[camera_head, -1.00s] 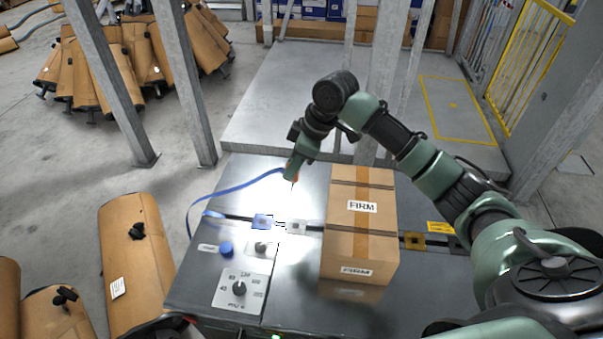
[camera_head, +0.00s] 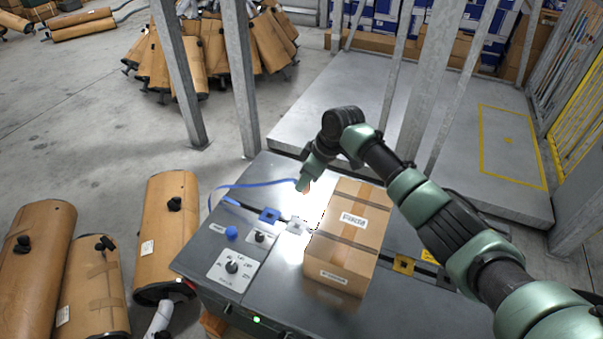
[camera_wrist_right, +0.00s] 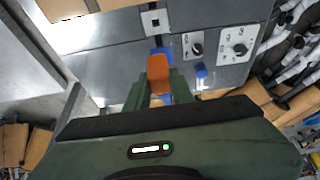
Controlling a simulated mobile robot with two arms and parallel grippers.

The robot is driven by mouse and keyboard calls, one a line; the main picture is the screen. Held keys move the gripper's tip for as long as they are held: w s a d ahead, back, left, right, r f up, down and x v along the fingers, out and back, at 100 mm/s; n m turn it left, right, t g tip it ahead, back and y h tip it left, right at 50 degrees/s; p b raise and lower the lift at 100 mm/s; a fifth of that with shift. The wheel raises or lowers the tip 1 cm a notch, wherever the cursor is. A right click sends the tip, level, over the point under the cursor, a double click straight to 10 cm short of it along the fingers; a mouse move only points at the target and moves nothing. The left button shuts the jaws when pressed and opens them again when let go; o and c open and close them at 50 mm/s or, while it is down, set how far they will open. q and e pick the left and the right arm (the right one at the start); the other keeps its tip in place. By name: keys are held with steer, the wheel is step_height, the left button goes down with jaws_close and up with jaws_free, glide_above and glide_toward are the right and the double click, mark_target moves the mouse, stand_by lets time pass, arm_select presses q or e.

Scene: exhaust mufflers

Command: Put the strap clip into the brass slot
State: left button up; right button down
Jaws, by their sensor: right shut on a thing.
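My right gripper (camera_head: 304,186) is shut on the orange strap clip (camera_wrist_right: 158,74), above the worktable behind the grey slot (camera_head: 297,226). In the right wrist view the clip sticks out between the green fingers (camera_wrist_right: 156,88). The blue strap (camera_head: 245,185) runs from the clip side to the table's left end. The brass slot (camera_head: 403,264) sits in the dark band to the right of the carton, well apart from the clip. A blue slot (camera_head: 269,215) lies left of the grey one. My left gripper is not in view.
A taped carton (camera_head: 346,240) stands on the worktable (camera_head: 275,285) between the grey slot and the brass slot. A blue button (camera_head: 231,232) and a dial panel (camera_head: 231,267) are at the left. Metal posts (camera_head: 240,75) rise behind the table. Wrapped mufflers (camera_head: 165,235) stand left of it.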

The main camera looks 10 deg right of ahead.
arm_select(q)
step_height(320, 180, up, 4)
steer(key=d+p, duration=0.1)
steer(key=p, duration=0.2)
arm_select(e)
steer(key=s+d, duration=0.2)
steer(key=d, duration=0.1)
steer(key=s+d, duration=0.2)
steer(key=d, duration=0.2)
steer(key=s+d, duration=0.2)
steer(key=d, duration=0.1)
steer(key=shift+s+d, duration=0.15)
steer(key=shift+d, duration=0.05)
steer(key=s+d, duration=0.8)
steer(key=d, duration=0.5)
arm_select(q)
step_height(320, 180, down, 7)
steer(key=b, duration=0.7)
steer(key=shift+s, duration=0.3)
arm_select(e)
steer(key=s+d+f, duration=0.1)
steer(key=d+f, duration=0.1)
steer(key=f, duration=0.4)
steer(key=s+d+f, duration=0.1)
steer(key=d+f, duration=0.1)
steer(key=f, duration=0.4)
steer(key=shift+s+d+f, duration=0.15)
steer(key=shift+s+d, duration=0.1)
steer(key=shift+s, duration=0.15)
